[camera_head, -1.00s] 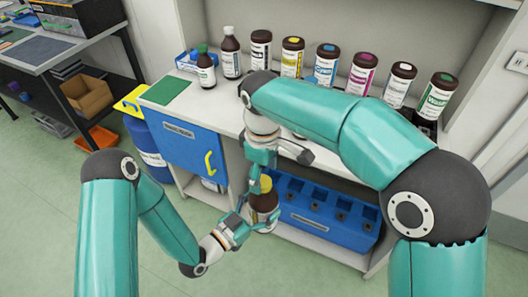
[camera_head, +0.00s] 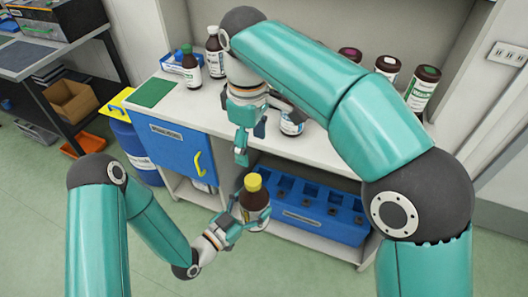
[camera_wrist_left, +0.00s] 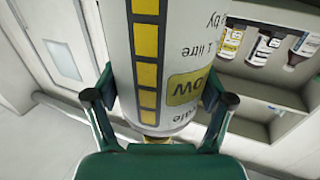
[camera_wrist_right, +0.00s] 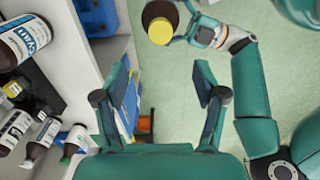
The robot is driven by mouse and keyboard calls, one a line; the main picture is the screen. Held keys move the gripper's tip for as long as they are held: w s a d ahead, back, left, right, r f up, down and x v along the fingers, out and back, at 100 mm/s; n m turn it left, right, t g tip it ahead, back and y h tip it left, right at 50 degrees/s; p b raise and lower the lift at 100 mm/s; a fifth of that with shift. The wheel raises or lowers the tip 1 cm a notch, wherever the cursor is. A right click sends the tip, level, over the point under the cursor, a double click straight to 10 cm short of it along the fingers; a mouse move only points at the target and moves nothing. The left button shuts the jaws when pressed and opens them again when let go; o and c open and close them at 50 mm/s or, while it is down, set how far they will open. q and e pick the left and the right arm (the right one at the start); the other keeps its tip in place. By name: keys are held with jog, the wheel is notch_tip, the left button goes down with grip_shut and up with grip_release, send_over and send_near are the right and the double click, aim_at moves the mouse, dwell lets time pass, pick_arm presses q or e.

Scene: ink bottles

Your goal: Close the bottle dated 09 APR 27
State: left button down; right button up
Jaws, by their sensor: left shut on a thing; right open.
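A brown bottle (camera_head: 255,199) with a yellow cap (camera_head: 253,182) on top is held upright in front of the bench. My left gripper (camera_head: 247,213) is shut around its body. In the left wrist view, its white label (camera_wrist_left: 185,60) with a yellow band appears upside down between the fingers; no date is readable. My right gripper (camera_head: 243,150) is open and empty, above and slightly left of the cap. The right wrist view shows the yellow cap (camera_wrist_right: 160,31) beyond the open fingers, clear of them.
Several bottles stand on the bench top (camera_head: 190,99), partly hidden by my right arm, including a green-capped one (camera_head: 190,67). A blue rack (camera_head: 310,215) with holes sits on the lower shelf behind the held bottle. A blue cabinet door (camera_head: 185,150) is left of it.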

jog(key=w+d+f+m+t, duration=0.1)
jog(key=w+d+f, duration=0.2)
jog(key=w+f, duration=0.3)
jog(key=w+d+f+m+t, duration=0.1)
jog(key=w+d+f, duration=0.25)
jog(key=f, duration=0.45)
notch_tip(320, 180, down, 10)
jog(key=s+d+m+y, duration=0.1)
jog(key=d+m+y, duration=0.1)
jog(key=s+d+f+m+g+y, duration=0.1)
jog(key=s+d+f+m, duration=0.15)
jog(key=s+f, duration=0.45)
jog(key=s+d+f+m+y, duration=0.1)
jog(key=s+d+f+m, duration=0.15)
jog(key=s+f, duration=0.35)
jog(key=s+d+f+m, duration=0.1)
jog(key=s+f+m, duration=0.1)
jog(key=s, duration=0.4)
jog(key=s+d+f+m, duration=0.1)
jog(key=s+d+m, duration=0.1)
jog(key=s+m, duration=0.3)
jog(key=shift+s+f, duration=0.4)
jog(key=shift+s, duration=0.85)
